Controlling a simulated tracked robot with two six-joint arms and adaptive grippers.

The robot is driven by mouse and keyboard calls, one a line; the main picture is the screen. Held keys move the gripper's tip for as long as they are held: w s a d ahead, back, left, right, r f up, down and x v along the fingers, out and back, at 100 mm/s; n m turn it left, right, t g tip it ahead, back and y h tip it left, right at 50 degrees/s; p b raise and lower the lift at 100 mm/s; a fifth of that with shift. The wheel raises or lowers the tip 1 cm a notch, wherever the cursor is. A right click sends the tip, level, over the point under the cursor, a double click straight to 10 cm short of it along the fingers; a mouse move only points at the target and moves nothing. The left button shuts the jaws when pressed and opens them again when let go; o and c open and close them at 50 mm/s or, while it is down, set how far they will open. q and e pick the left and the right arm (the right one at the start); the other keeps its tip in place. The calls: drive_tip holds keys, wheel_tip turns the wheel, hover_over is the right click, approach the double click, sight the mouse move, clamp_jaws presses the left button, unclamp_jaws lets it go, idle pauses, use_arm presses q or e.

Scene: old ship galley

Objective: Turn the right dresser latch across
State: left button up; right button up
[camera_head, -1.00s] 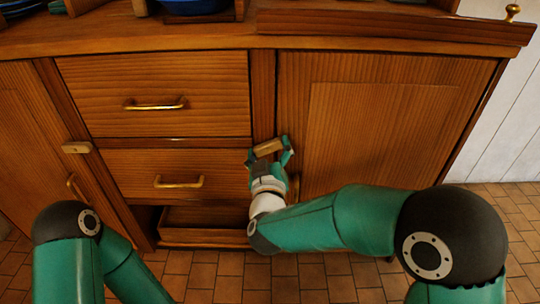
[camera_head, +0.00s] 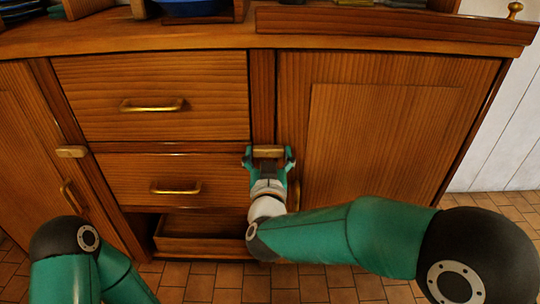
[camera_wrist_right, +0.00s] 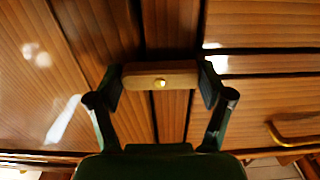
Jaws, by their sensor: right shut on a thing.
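The right dresser latch (camera_head: 268,152) is a small wooden bar on the post between the drawers and the right door (camera_head: 385,130). It lies level, and its right end reaches the door's left edge. In the right wrist view the latch (camera_wrist_right: 143,76) shows a brass pin at its middle. My right gripper (camera_head: 269,158) is shut on the latch, one finger at each end; the fingers also show in the wrist view (camera_wrist_right: 160,84). My left arm is at the lower left of the head view, but its gripper is out of view.
The left latch (camera_head: 72,152) lies level by the left door. The counter (camera_head: 150,38) runs above.

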drive_tip(key=shift+f, duration=0.4)
drive_tip(key=o, duration=1)
drive_tip(key=shift+o, duration=0.4)
drive_tip(key=shift+r, duration=0.2)
drive_tip(key=shift+s+r, duration=0.1)
drive_tip(key=shift+s, duration=0.05)
drive_tip(key=s, duration=1.1)
drive_tip(key=shift+s, duration=0.4)
